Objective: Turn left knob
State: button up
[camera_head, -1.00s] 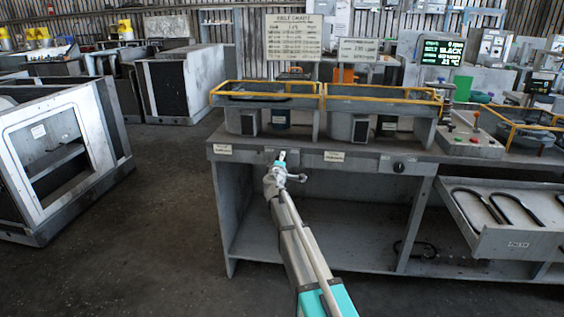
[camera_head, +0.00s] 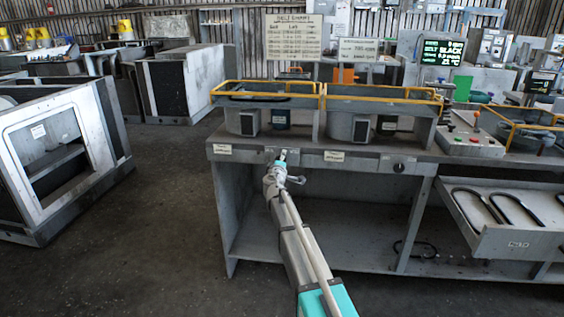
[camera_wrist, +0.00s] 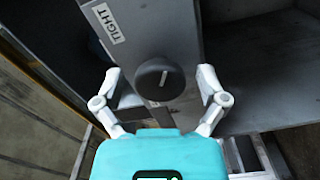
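The left knob, round and black with a white pointer line, shows in the wrist view (camera_wrist: 159,79) on the grey front panel of the bench. My gripper (camera_wrist: 160,74) is open, with one finger on each side of the knob and a visible gap on both sides. Nothing is held. In the head view my gripper (camera_head: 282,156) is at the bench's front panel and hides the left knob. The right knob (camera_head: 399,167), also black, is on the same panel further right.
A label reading TIGHT (camera_wrist: 104,23) is beside the knob. The workbench (camera_head: 390,186) carries yellow-railed housings and a button box (camera_head: 470,146). An open drawer (camera_head: 520,240) with curved black belts juts out at right. The floor at left (camera_head: 150,240) is clear.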

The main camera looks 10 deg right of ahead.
jog(key=shift+s, duration=0.15)
jog(key=v, duration=1.1)
jog(key=shift+s, duration=0.35)
jog(key=shift+a, duration=0.1)
jog(key=s+d+f+m+g+h, duration=0.1)
jog(key=s+d+f+m+g, duration=0.45)
jog(key=s, duration=0.25)
jog(key=s+d+f+m+g+h, duration=0.1)
jog(key=s+d+f+m+g, duration=0.4)
jog(key=s, duration=0.3)
jog(key=s+a+f+m+g+y, duration=0.1)
jog(key=s+a+f+g+y, duration=0.25)
jog(key=s, duration=0.55)
jog(key=s+a+f+g+y, duration=0.3)
jog(key=s+f+y, duration=0.15)
jog(key=s, duration=0.35)
notch_tip(320, 180, up, 27)
jog(key=p, duration=2.6)
jog(key=shift+s+a+f+p, duration=0.2)
jog(key=shift+s+a+p, duration=0.05)
jog(key=shift+s+p, duration=0.05)
